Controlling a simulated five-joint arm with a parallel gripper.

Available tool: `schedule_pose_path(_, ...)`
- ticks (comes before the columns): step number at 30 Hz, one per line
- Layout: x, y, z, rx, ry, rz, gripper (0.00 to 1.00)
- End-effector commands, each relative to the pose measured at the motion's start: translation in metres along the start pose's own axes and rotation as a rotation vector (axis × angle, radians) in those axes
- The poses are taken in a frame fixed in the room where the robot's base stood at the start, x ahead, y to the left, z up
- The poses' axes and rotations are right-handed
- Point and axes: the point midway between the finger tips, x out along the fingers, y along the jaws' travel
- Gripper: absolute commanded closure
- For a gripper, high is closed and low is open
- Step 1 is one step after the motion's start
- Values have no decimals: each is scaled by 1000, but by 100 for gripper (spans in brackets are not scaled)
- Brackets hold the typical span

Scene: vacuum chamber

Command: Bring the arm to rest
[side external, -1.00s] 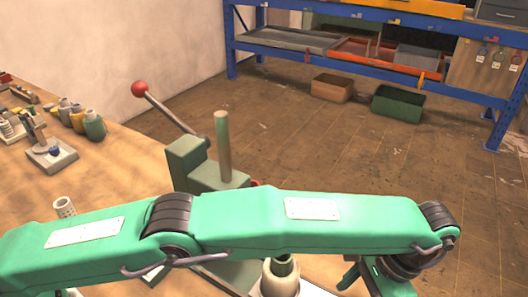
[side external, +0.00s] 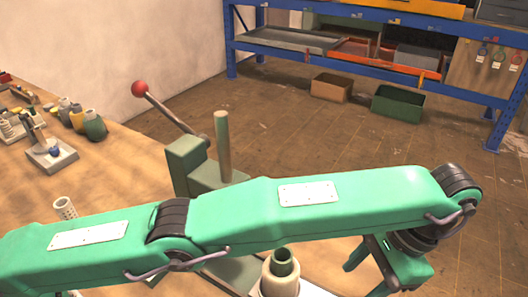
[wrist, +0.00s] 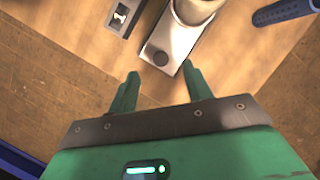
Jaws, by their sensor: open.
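My gripper (wrist: 158,82) is open in the wrist view. Its two green fingers stand apart with nothing between them. Beyond the fingertips lies the edge of the wooden bench (wrist: 235,80), with the floor on either side. In the side view my green arm stretches across the front from left to right, and my gripper (side external: 372,275) hangs down at the lower right, partly cut off by the frame. It is apart from the pale cylinder with a green tube (side external: 281,270), which stands to its left.
A green lever press (side external: 190,165) with a red-knobbed handle stands on the bench behind my arm. In the wrist view a white plate with a dark knob (wrist: 183,35) lies near the bench edge, beside a blue perforated piece (wrist: 285,10). Blue shelving (side external: 370,60) stands far back.

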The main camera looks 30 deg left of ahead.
Motion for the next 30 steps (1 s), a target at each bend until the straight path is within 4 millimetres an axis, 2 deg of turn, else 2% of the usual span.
schedule_pose_path(6, -3, -3, 1, -4, 5, 3, 50)
schedule_pose_path(11, -15, -17, 4, -24, 26, 14, 50)
schedule_pose_path(20, -58, -74, 26, -107, 118, 56, 50)
schedule_pose_path(30, -99, -146, 75, -221, 242, 98, 50)
